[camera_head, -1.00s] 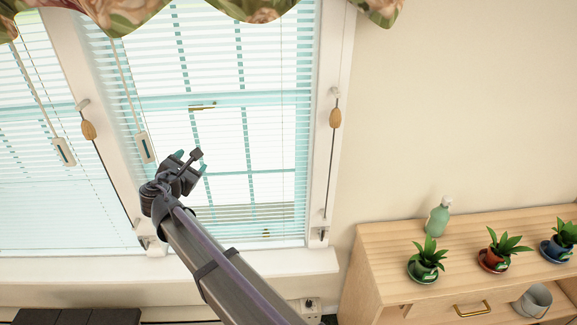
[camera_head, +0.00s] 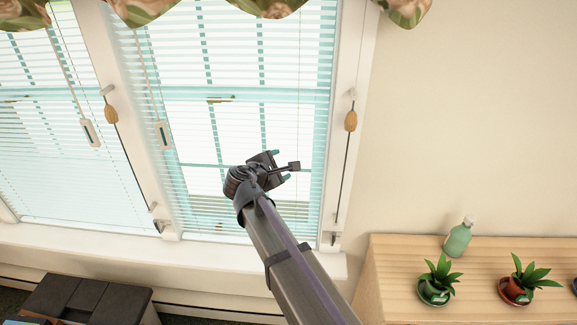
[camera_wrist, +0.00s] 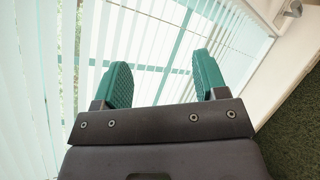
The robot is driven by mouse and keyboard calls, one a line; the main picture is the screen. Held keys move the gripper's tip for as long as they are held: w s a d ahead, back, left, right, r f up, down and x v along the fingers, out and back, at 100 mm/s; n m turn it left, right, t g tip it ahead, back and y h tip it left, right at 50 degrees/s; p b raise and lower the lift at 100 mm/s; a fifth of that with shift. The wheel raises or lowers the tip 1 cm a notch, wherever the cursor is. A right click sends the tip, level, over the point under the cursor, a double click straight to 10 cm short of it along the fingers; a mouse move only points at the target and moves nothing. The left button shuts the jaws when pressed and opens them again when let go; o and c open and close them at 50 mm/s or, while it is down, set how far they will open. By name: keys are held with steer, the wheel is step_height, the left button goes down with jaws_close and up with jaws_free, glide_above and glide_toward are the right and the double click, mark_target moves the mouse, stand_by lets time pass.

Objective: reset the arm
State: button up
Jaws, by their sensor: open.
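My gripper (camera_head: 281,165) is raised in front of the window blinds (camera_head: 290,110) in the head view, at the end of my extended arm. In the wrist view its two green finger pads (camera_wrist: 162,80) stand wide apart with nothing between them. The blinds and window frame show beyond the fingers. I cannot tell the exact distance from the fingers to the blinds.
A wooden cabinet (camera_head: 385,300) stands at the right. It bears a green bottle (camera_head: 458,240), a plant in a green pot (camera_head: 437,288) and one in a red pot (camera_head: 522,283). A dark piece of furniture (camera_head: 85,297) is at lower left. Blind cords hang beside the window.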

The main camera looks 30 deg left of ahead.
stand_by(0.3)
steer(key=s+d+f+m+g+h, duration=0.1)
steer(key=d+f+m+g, duration=0.25)
steer(key=d, duration=0.35)
steer(key=s+d+f+m+g+h, duration=0.1)
steer(key=d+f+m+g, duration=0.1)
steer(key=d+m, duration=0.4)
steer(key=s+d+f+m+g+h, duration=0.1)
steer(key=d+f+m+g, duration=0.2)
steer(key=d, duration=0.5)
steer(key=s+d+f+m+g+y, duration=0.1)
steer(key=d+m, duration=0.6)
steer(key=d, duration=1.2)
steer(key=s+d+f+m+g+y+b, duration=0.1)
steer(key=s+d+f+m+g, duration=0.2)
steer(key=d, duration=1.6)
steer(key=m+g, duration=0.1)
steer(key=m, duration=0.3)
steer(key=shift+s+d+f, duration=0.2)
steer(key=shift+d, duration=0.05)
steer(key=shift+g, duration=0.25)
